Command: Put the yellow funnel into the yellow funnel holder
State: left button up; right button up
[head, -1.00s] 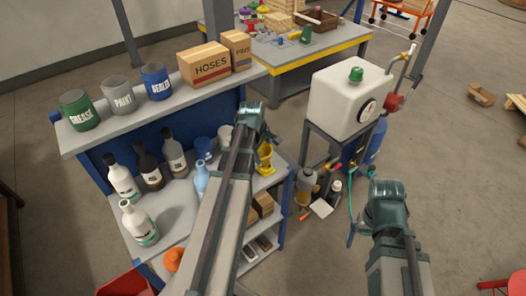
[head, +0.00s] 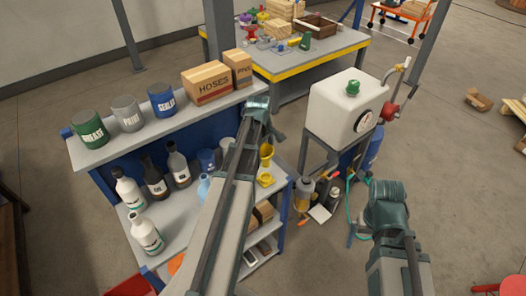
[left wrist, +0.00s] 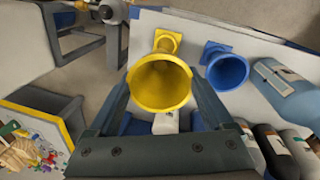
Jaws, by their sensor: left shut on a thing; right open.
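My left gripper (head: 268,134) is above the shelf unit, shut on the yellow funnel (head: 266,151). In the left wrist view, the yellow funnel (left wrist: 160,82) has its wide mouth facing the camera, between the fingers of my left gripper (left wrist: 160,92). The yellow funnel holder (head: 265,180) stands on the shelf just below the funnel in the head view. In the left wrist view the holder (left wrist: 168,38) shows beyond the funnel's rim, partly hidden by it. The funnel's lower end is hidden there. My right gripper (head: 386,195) is open and empty, away to the right.
Cans and the HOSES box (head: 208,82) line the upper ledge. A white tank (head: 345,108) on a frame stands right of the shelf.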

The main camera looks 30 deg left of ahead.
aim_at(266, 165)
pick_arm(q)
jog(key=shift+w+f+m+g, duration=0.25)
jog(key=shift+w+g, duration=0.25)
jog(key=shift+w, duration=0.25)
jog(key=shift+m+g, duration=0.25)
jog(key=shift+g, duration=0.15)
jog(key=shift+s, duration=0.15)
jog(key=shift+f+b, duration=2.65)
jog(key=shift+b, duration=0.05)
jog(key=shift+f+b, duration=1.8)
jog(key=o, duration=1.5)
jog(key=shift+r, duration=0.2)
